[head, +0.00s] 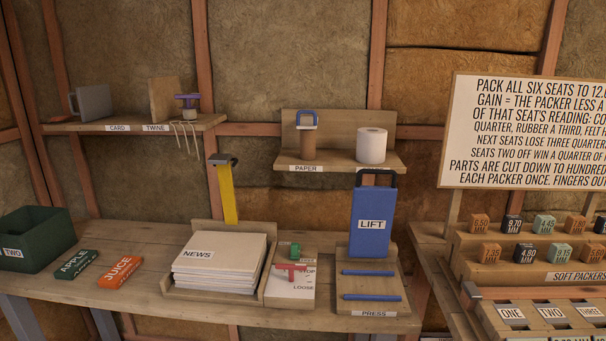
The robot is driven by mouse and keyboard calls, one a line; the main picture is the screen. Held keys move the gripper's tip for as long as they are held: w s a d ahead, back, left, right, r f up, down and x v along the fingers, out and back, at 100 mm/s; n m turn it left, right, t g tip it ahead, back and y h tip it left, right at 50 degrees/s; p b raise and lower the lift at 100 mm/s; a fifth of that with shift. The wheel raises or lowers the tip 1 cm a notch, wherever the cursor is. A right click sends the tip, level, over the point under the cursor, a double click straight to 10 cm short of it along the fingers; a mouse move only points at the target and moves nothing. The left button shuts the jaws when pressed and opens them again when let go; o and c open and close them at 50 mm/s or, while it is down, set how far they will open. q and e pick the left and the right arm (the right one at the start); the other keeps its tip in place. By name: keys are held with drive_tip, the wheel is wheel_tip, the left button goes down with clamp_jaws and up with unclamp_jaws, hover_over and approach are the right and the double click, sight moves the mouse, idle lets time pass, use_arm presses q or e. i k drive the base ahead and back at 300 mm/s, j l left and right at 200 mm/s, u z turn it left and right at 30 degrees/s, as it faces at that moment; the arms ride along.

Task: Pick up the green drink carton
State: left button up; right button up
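The green drink carton (76,264), labelled APPLE, lies flat on the wooden bench at the left. It sits between the dark green bin marked TWO and an orange carton (120,272) labelled JUICE, which also lies flat. Its visible top is uncovered and nothing rests on it. Neither of my grippers is in the head view.
The dark green bin (38,240) stands left of the cartons. A wooden tray (216,296) with stacked papers (220,262) is to their right. A shelf (136,124) hangs above. Bare wooden bench top (130,243) lies behind the cartons.

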sight(81, 259)
drive_tip(key=u, duration=1.35)
